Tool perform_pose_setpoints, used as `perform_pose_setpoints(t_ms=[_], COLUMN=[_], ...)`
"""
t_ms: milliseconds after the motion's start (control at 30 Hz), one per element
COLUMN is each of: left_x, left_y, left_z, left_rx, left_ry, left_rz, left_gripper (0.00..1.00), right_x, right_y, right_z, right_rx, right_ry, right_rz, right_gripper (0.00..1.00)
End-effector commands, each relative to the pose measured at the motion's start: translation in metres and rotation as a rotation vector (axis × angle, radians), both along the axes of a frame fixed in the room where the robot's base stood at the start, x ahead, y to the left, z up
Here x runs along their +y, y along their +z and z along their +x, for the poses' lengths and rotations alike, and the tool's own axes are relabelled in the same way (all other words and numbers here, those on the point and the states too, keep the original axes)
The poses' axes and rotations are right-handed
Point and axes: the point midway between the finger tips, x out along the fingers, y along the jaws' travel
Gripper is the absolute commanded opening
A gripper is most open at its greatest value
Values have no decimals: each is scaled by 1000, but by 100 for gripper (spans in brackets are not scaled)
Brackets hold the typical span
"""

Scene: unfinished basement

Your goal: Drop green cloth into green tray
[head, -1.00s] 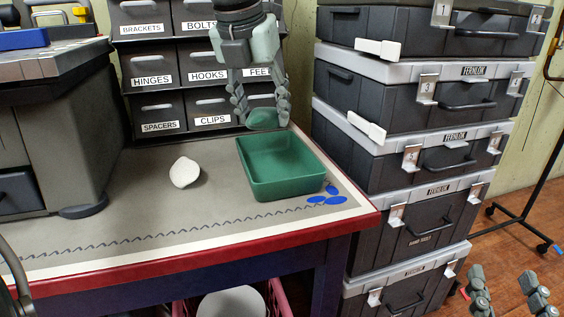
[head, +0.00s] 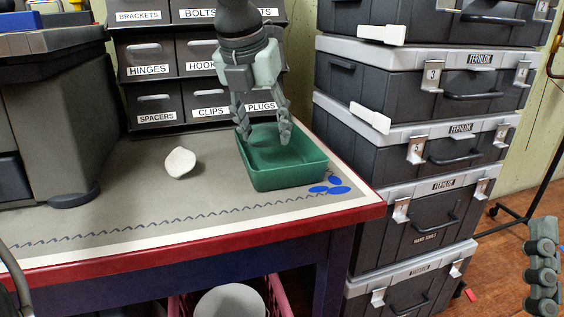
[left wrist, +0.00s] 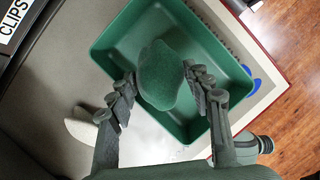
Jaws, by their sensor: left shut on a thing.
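The green cloth (left wrist: 160,76) is a rounded, bunched lump between the fingers of my left gripper (head: 264,140). The gripper is shut on it and points down into the green tray (head: 290,180). The tray is an open rectangular box on the workbench. In the left wrist view, the cloth is over the inside of the tray (left wrist: 112,52). I cannot tell if it touches the floor. In the head view, the cloth is hard to tell from the tray. Part of my right gripper (head: 543,268) shows at the lower right, away from the bench; its opening is unclear.
A white lump (head: 180,161) lies on the workbench (head: 130,200) left of the tray. Labelled drawers (head: 155,70) stand behind it. A tall stack of dark cases (head: 410,150) rises close on the right. A grey machine (head: 50,120) occupies the bench's left.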

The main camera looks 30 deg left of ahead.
Motion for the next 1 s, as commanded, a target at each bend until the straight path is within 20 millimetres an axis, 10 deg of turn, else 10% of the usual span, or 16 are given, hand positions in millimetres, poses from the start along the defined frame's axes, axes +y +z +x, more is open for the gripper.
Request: perform_pose_setpoints(t_ms=[300,333,533,1000], left_x=[0,0,0,-1], left_y=[-2,-2,-2,16], left_z=[0,0,0,-5], left_rx=[0,0,0,-5], left_ry=[0,0,0,1], left_rz=[0,0,0,0], left_gripper=[23,51,74,74], right_x=[-1,-1,-1,-1], right_y=[2,2,2,2], right_z=[-2,-2,-2,-1], right_rx=[-16,-16,-16,-15], right_ry=[-1,-1,-2,0], right_rz=[5,5,4,5], right_gripper=[48,48,48,48])
